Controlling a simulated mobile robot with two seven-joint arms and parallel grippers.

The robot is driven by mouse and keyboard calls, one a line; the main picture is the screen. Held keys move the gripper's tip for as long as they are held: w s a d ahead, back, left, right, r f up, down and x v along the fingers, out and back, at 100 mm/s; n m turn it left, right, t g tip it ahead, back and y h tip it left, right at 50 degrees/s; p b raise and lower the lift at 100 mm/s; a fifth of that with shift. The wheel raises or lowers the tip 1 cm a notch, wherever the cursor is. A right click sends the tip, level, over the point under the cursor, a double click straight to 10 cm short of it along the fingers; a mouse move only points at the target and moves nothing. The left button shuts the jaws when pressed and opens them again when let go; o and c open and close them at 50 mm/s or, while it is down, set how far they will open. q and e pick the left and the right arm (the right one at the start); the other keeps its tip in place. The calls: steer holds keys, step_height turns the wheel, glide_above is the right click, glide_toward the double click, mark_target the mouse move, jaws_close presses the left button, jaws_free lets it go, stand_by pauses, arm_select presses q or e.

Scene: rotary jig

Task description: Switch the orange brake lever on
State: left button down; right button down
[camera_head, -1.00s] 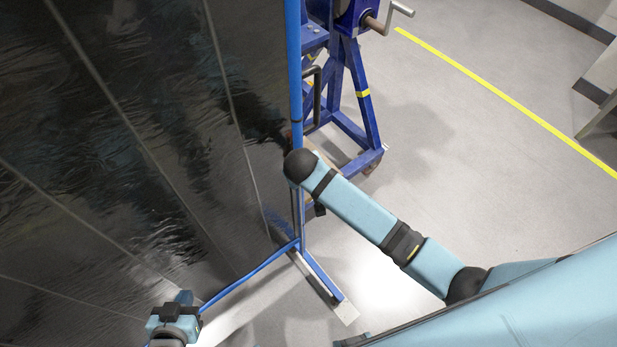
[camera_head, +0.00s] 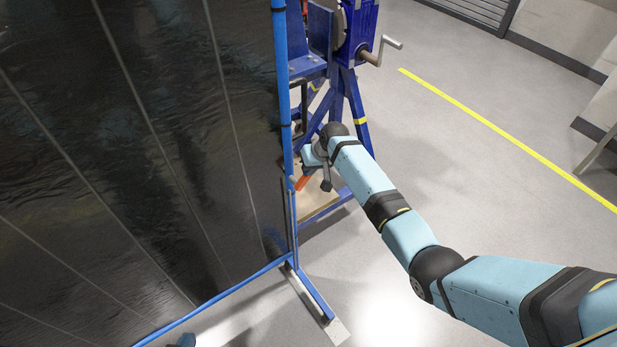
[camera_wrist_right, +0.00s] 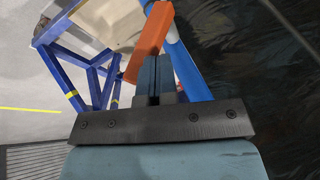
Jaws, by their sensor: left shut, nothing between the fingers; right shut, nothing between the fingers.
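The orange brake lever (camera_head: 303,183) shows low on the blue jig frame, just past the edge of the dark screen. In the right wrist view the lever (camera_wrist_right: 150,42) is a slanted orange bar right by the fingertips. My right gripper (camera_head: 307,155) is beside the lever, partly hidden behind my own wrist. In the wrist view its fingers (camera_wrist_right: 156,62) are shut and empty, with the tips close to the lever; I cannot tell if they touch. Only the tip of my left gripper (camera_head: 183,341) shows at the bottom edge, far from the lever.
A dark sheeted screen with a blue post (camera_head: 284,100) fills the left, close beside the right gripper. Its foot (camera_head: 315,295) stands on the floor. The blue jig (camera_head: 352,60) carries a grey crank (camera_head: 380,48). The floor to the right is clear, with a yellow line (camera_head: 500,130).

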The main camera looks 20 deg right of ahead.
steer(key=shift+w+d+f+g+y+b, duration=0.3)
steer(key=shift+d+f+y, duration=0.25)
steer(key=shift+y, duration=0.35)
steer(key=shift+w+d+f+m+g+y+b, duration=0.25)
steer(key=shift+d+f+m+y+b, duration=0.2)
steer(key=shift+y, duration=0.35)
steer(key=shift+d+f+y+b, duration=0.25)
steer(key=shift+y+b, duration=0.25)
steer(key=shift+y, duration=0.1)
steer(key=shift+w+d+f+b, duration=0.1)
steer(key=shift+d+f+b, duration=0.2)
steer(key=shift+b, duration=0.05)
steer(key=shift+d, duration=0.1)
